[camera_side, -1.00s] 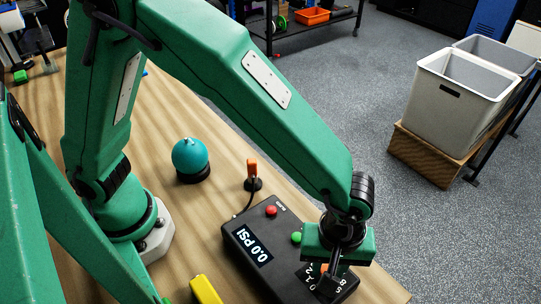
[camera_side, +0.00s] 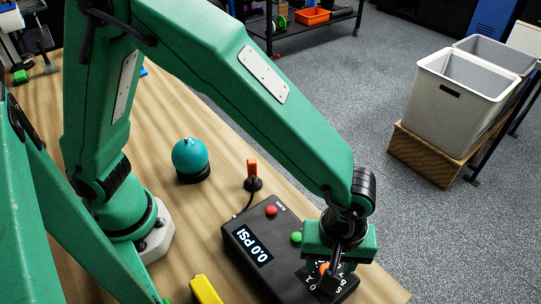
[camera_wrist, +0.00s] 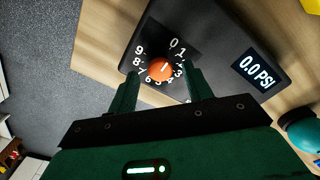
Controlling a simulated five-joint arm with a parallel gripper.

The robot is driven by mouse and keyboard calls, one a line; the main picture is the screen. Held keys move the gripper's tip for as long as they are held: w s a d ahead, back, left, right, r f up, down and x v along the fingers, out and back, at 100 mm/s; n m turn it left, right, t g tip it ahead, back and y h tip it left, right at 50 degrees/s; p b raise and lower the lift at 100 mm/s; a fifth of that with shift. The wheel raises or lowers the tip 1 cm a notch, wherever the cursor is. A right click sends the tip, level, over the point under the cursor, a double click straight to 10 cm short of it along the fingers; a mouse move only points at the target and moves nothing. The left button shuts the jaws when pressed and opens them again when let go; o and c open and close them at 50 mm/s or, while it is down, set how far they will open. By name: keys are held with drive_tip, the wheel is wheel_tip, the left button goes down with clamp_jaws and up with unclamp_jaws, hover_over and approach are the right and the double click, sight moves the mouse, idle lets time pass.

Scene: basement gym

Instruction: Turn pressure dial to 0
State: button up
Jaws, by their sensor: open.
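The pressure dial is an orange knob (camera_wrist: 160,69) ringed by white digits on the black control box (camera_wrist: 215,45). A pale mark on the knob points up and to the right in the wrist view, roughly toward the 1; the exact digit is hard to tell. My gripper (camera_wrist: 163,78) is open, with one finger on either side of the knob; I cannot tell whether they touch it. In the side view my gripper (camera_side: 331,276) points down over the dial end of the box and partly hides the knob (camera_side: 324,268). The display (camera_side: 252,246) reads 0.0 PSI.
The box also has a red button (camera_side: 271,210) and a green button (camera_side: 296,237). A teal ball (camera_side: 189,156) on a dark base, an orange-topped plug (camera_side: 252,170) with a cable, and a yellow object (camera_side: 206,289) stand nearby on the wooden table (camera_side: 225,205).

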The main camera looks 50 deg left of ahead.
drive_tip(key=shift+r, duration=3.6)
drive_tip(key=shift+a, duration=0.1)
drive_tip(key=w+a+r+m+t, duration=0.1)
drive_tip(key=a+r, duration=0.2)
drive_tip(key=a, duration=0.3)
drive_tip(key=w+a+r+m+h, duration=0.1)
drive_tip(key=w+a+r+m, duration=0.15)
drive_tip(key=a, duration=0.35)
drive_tip(key=a+r+m+t, duration=0.1)
drive_tip(key=a+r, duration=0.2)
drive_tip(key=a, duration=0.3)
drive_tip(key=s+a+r+m+t, duration=0.1)
drive_tip(key=s+a+m, duration=0.1)
drive_tip(key=a, duration=0.5)
drive_tip(key=s+a+r+m+t+y, duration=0.1)
drive_tip(key=s+a, duration=0.3)
drive_tip(key=a, duration=0.4)
drive_tip(key=shift+s+a+r+m+t, duration=0.2)
drive_tip(key=shift+s+m+t, duration=0.1)
drive_tip(key=shift+m+t, duration=0.55)
